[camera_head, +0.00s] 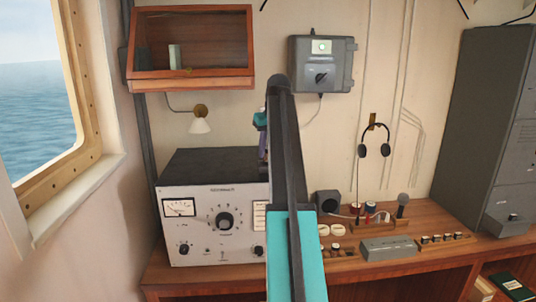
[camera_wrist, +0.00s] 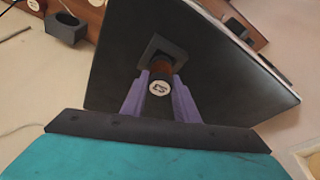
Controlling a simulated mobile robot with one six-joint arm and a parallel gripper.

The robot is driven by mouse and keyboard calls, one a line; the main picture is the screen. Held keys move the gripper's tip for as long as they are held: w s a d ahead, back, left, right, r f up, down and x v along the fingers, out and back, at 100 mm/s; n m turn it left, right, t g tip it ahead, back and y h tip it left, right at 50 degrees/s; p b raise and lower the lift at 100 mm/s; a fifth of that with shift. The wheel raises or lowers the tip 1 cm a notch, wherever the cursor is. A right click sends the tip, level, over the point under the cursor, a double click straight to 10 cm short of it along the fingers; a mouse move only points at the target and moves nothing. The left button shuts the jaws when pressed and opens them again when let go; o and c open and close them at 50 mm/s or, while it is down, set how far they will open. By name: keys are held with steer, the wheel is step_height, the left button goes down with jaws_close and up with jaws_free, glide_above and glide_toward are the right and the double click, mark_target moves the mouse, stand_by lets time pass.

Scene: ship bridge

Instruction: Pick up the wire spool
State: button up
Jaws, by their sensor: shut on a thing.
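The wire spool (camera_wrist: 158,87) shows in the wrist view as a round white end with a dark mark and a reddish-brown body behind it. My gripper (camera_wrist: 161,83) has its two purple fingers shut on it, one on each side. The spool appears in front of or above the dark top of the radio set (camera_wrist: 115,85); I cannot tell the gap. In the head view my gripper (camera_head: 261,128) is partly hidden behind my arm, above the radio set, and the held spool does not show.
A dark square piece (camera_wrist: 157,46) is behind the spool. On the wooden desk (camera_head: 440,256), right of my arm, are a dark box (camera_head: 328,203), more spools (camera_head: 370,208), a microphone (camera_head: 403,203) and a grey box (camera_head: 388,248). A wooden wall shelf (camera_head: 190,84) hangs upper left.

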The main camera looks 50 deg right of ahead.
steer(key=shift+r, duration=0.8)
steer(key=s+a+r, duration=0.1)
steer(key=s+a, duration=0.8)
steer(key=s, duration=0.4)
steer(key=shift+r, duration=0.15)
steer(key=shift+s+a, duration=0.1)
